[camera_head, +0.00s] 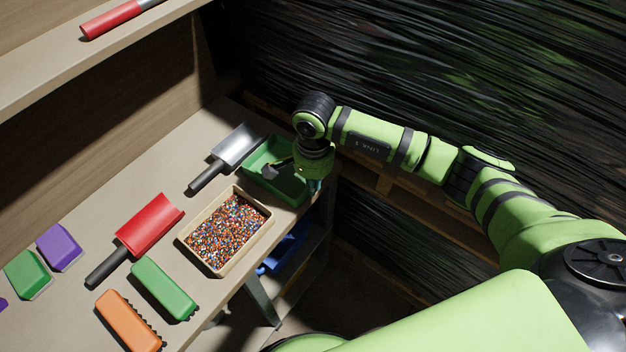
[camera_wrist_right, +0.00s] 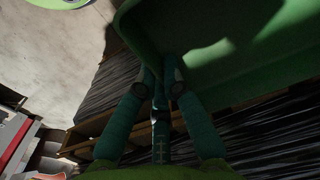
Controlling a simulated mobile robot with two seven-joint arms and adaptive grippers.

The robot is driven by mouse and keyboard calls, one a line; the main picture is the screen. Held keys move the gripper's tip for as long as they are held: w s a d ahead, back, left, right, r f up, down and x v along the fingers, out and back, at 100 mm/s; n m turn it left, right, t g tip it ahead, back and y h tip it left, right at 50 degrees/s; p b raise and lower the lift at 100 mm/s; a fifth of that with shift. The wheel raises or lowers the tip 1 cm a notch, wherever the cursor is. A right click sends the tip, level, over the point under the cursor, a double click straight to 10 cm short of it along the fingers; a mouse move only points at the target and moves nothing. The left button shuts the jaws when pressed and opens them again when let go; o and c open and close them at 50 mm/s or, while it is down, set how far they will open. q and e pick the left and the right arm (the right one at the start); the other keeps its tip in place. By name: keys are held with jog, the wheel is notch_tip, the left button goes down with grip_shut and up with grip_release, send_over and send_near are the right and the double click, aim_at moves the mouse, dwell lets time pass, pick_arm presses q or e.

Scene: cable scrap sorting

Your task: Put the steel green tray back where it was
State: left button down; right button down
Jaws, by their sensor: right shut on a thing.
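The green tray (camera_head: 284,186) is at the far right end of the bench in the head view, beyond the tray of coloured granules. It looks empty, with a shadow across its inside. My right gripper (camera_head: 310,176) is at its right side, and my wrist hides part of that edge. In the right wrist view the green tray (camera_wrist_right: 225,40) fills the upper right, and my right gripper (camera_wrist_right: 166,72) is shut on its rim. I cannot tell whether the tray touches the bench. My left gripper is not in view.
The beige tray of granules (camera_head: 181,238) stands close beside the green tray. A metal scoop (camera_head: 236,146) lies just behind. A red scoop (camera_head: 150,224), green brush (camera_head: 163,287) and orange brush (camera_head: 128,320) lie nearer. A shelf (camera_head: 60,70) overhangs the back. Dark wrapped stacks stand to the right.

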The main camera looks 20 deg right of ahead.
jog(key=shift+f, duration=0.15)
jog(key=c, duration=1.4)
grip_release()
jog(key=shift+r, duration=0.3)
jog(key=shift+w+r, duration=0.1)
jog(key=shift+r, duration=0.3)
jog(key=shift+r+b, duration=1.55)
jog(key=shift+r, duration=3.95)
